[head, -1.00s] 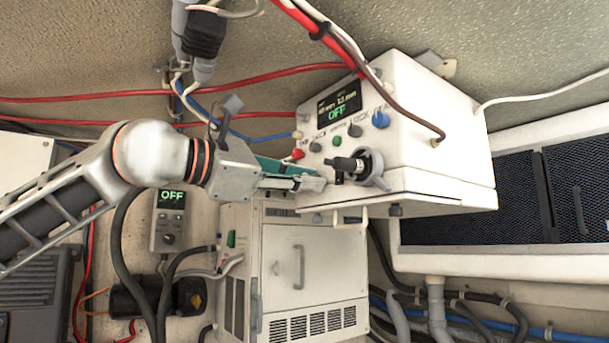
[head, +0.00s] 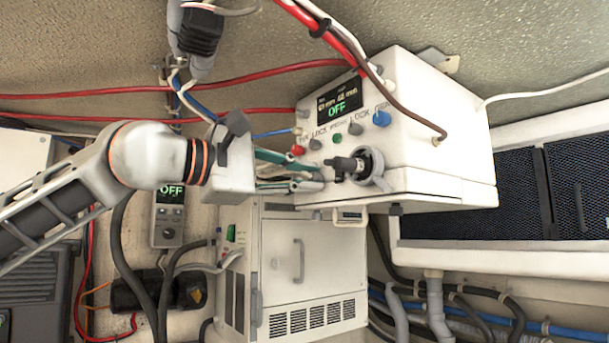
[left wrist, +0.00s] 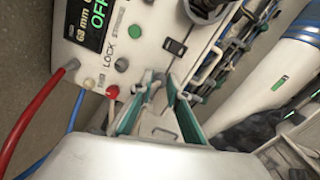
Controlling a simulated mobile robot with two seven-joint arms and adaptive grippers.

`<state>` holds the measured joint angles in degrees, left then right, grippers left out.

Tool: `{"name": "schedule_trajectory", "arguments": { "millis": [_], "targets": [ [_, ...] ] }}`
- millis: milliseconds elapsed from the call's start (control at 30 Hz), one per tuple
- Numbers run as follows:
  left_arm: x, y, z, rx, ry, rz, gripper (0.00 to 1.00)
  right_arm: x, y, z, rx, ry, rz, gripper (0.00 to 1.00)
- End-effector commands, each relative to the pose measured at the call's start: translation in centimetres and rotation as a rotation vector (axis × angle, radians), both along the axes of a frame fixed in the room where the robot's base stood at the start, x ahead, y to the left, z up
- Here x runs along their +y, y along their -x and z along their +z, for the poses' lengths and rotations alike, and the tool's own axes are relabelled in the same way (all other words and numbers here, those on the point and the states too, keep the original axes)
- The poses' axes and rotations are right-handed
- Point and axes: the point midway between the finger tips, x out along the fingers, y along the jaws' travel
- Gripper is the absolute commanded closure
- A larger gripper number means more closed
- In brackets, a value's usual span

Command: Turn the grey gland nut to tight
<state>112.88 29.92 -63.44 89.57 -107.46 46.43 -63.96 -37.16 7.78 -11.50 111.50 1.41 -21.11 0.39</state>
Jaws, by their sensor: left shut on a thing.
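The white control box (head: 440,130) hangs on the wall, with an OFF display and several coloured knobs on its face. My left gripper (head: 322,181) reaches in from the left, its fingertips closed together at the lower left part of the box's face. The fingertips also meet at the box in the left wrist view (left wrist: 160,88). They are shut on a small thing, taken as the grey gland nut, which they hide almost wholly. I cannot see how tight it sits. My right gripper is not in view.
A black fitting (head: 345,165) in a grey ring (head: 373,166) juts out just right of the fingertips. A red knob (head: 298,150) sits just above the fingers. Red cables (head: 250,76) cross above my arm. A white cabinet (head: 312,262) stands below.

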Motion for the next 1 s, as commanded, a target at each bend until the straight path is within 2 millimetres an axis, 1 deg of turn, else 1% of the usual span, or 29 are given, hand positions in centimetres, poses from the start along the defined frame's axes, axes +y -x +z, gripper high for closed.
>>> {"name": "schedule_trajectory", "arguments": {
  "millis": [400,433,467,500,833,1000],
  "targets": [
    [0.0,0.0,0.0,-0.006,-0.005,0.000,1.00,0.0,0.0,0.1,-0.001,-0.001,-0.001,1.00],
    [0.0,0.0,0.0,-0.006,-0.005,0.000,0.79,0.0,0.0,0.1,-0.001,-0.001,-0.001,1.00],
    [0.0,0.0,0.0,-0.006,-0.005,0.000,0.71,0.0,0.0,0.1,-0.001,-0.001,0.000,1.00],
    [0.0,0.0,0.0,-0.006,-0.005,0.000,0.67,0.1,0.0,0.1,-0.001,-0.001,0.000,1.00],
    [0.1,0.1,0.0,-0.006,-0.004,0.000,0.67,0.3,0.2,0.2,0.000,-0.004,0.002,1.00],
    [1.4,0.9,0.1,-0.006,-0.004,0.001,0.67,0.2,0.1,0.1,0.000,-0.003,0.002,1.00]
  ]
}}
